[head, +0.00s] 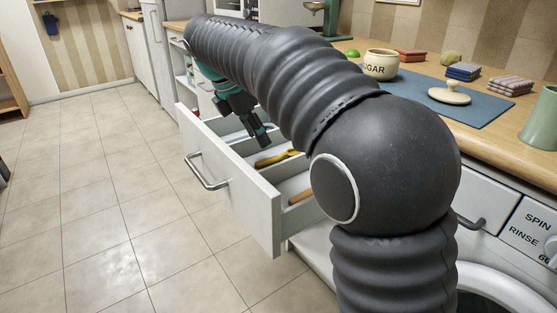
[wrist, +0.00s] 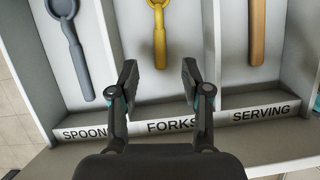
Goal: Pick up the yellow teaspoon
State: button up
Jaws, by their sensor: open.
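The yellow teaspoon (wrist: 160,38) lies in the middle compartment of the open drawer, labelled FORKS. Its handle end points toward the drawer front, and its far end is cut off by the top of the wrist view. It also shows in the head view (head: 276,158), partly hidden by my arm. My gripper (wrist: 160,76) is open and empty, its fingertips on either side of the handle end in the wrist view. In the head view my gripper (head: 256,136) hangs above the drawer; the exact height over the teaspoon cannot be told.
A grey-blue spoon (wrist: 75,50) lies in the SPOONS compartment and a wooden utensil (wrist: 257,35) in the SERVING one. Dividers and the drawer front (head: 232,190) with its handle bound the space. The counter holds a sugar pot (head: 381,65), a lid (head: 449,94) on a blue mat and folded cloths.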

aim_at(272, 159)
jog(key=shift+b+x, duration=0.45)
jog(key=shift+x, duration=3.1)
jog(key=shift+w+d, duration=0.1)
jog(key=shift+d, duration=0.05)
jog(key=shift+f, duration=0.15)
grip_shut()
